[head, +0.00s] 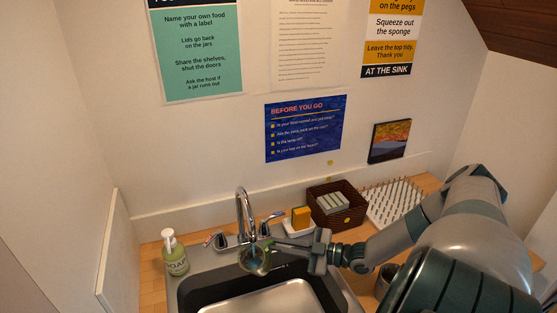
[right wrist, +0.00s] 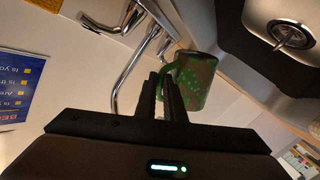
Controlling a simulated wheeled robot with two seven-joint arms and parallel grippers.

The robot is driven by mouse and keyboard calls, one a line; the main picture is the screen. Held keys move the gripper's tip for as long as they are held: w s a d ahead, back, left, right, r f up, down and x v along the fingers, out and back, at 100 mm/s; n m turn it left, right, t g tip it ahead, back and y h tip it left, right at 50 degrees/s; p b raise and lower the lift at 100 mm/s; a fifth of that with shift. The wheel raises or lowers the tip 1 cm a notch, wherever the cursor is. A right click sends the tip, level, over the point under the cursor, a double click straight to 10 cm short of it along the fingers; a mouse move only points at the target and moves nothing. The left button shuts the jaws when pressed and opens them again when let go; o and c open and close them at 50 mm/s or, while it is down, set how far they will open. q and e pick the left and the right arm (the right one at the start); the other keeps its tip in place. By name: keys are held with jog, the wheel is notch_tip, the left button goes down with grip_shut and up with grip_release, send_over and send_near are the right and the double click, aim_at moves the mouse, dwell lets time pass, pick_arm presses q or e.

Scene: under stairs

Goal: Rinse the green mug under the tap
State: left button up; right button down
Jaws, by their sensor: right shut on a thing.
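The green mug (head: 256,266) is under the spout of the chrome tap (head: 243,205), above the back part of the sink (head: 290,297). My right gripper (head: 277,246) comes in from the right and is shut on the mug. In the right wrist view, the green mug (right wrist: 203,80) has lighter speckles, and the gripper's fingers (right wrist: 160,92) are closed at its handle. The tap's curved spout (right wrist: 133,70) runs beside the fingers there. A faint bluish streak shows at the mug in the head view; I cannot tell for sure whether it is running water. My left gripper is not in view.
A soap bottle (head: 175,255) stands left of the sink. The sink drain (right wrist: 290,35) shows in the wrist view.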

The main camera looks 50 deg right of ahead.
jog(key=shift+s+d+r, duration=0.1)
jog(key=shift+s+d, duration=0.25)
jog(key=shift+d, duration=0.15)
dwell(0.7)
jog(key=shift+w+a+p, duration=0.4)
jog(key=shift+a+p, duration=0.1)
jog(key=shift+p, duration=0.2)
dwell(0.3)
jog(key=shift+s+d, duration=0.15)
jog(key=shift+d, duration=0.05)
dwell(0.5)
jog(key=shift+s+d, duration=0.2)
jog(key=shift+d, duration=0.05)
jog(key=shift+s, duration=0.15)
dwell(0.6)
jog(key=s+a, duration=0.4)
jog(key=s, duration=0.2)
jog(key=shift+a+p, duration=0.3)
jog(key=shift+a, duration=0.05)
dwell(0.7)
jog(key=shift+s, duration=0.1)
